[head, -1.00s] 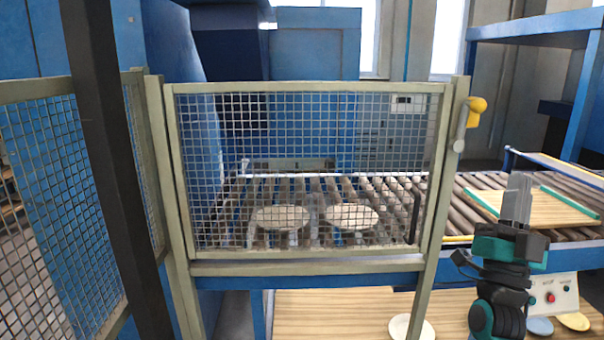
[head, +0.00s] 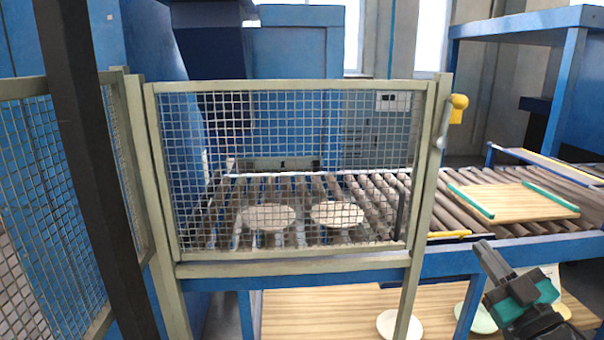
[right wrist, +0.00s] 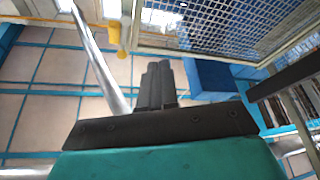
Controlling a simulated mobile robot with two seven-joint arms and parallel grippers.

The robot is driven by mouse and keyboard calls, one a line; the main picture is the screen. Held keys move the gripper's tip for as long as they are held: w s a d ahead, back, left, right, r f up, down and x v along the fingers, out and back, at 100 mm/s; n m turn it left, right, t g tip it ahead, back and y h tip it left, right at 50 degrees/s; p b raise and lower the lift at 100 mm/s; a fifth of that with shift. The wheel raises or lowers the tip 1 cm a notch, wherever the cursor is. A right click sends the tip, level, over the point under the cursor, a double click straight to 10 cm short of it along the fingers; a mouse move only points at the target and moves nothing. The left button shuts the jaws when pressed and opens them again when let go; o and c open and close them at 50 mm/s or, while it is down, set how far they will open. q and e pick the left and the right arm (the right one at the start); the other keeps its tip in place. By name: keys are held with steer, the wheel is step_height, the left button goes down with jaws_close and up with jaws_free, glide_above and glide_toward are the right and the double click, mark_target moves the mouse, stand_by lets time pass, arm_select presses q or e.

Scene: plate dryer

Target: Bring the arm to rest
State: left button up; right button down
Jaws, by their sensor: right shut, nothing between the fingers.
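My right gripper (head: 487,248) is at the lower right of the head view, tilted up and to the left. Its fingers are together with nothing between them, and it touches nothing that I can see. In the right wrist view the closed fingers (right wrist: 157,85) point up over the dark gripper body. My left gripper is in neither view.
A mesh gate (head: 290,84) stands shut before the roller conveyor (head: 380,190); two plates (head: 268,216) (head: 336,214) lie behind it. Its yellow-ended handle (head: 457,108) is at its right post. A wooden tray (head: 515,203) with green edges lies on the rollers. More plates (head: 393,324) lie below.

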steer(key=s+a+f+g+h, duration=0.15)
steer(key=s+f+g, duration=0.25)
steer(key=s+f, duration=0.45)
steer(key=s+a+f+g+h, duration=0.1)
steer(key=s+a+f+g, duration=0.3)
steer(key=f, duration=0.7)
steer(key=s+a+f+g+h, duration=0.1)
steer(key=s+f+g, duration=0.2)
steer(key=s+f, duration=0.55)
steer(key=a+f+m, duration=0.2)
steer(key=a+m, duration=0.3)
steer(key=a, duration=0.5)
steer(key=shift+w+p, duration=0.3)
steer(key=shift+y, duration=0.25)
steer(key=c, duration=1.8)
jaws_free()
